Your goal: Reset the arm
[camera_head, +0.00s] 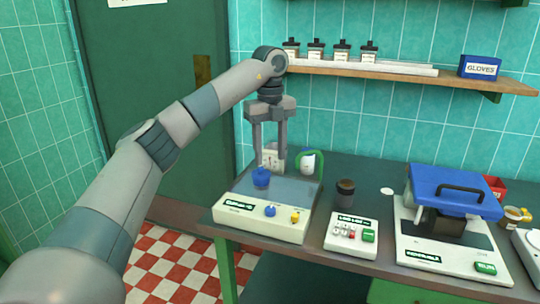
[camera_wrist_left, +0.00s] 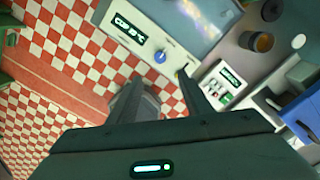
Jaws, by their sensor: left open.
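My left arm (camera_head: 185,125) reaches in from the left and bends down at the wrist. My left gripper (camera_head: 269,160) points downward over the counter, open, with nothing between its fingers. It appears above or behind the white device with a display and a glassy top (camera_head: 265,222). A small blue object (camera_head: 261,178) shows on that device, just below the fingertips in the picture; the exact gap is unclear. In the left wrist view the two fingers of the gripper (camera_wrist_left: 160,80) are spread apart, with the floor and the device's edge beyond. My right gripper is in neither view.
On the counter (camera_head: 375,178) stand a dark jar (camera_head: 345,193), a small keypad box (camera_head: 352,236) and a white machine with a blue lid (camera_head: 455,192). A wooden shelf (camera_head: 400,76) holds bottles and a blue gloves box (camera_head: 480,67). A green door (camera_head: 140,60) is behind the arm.

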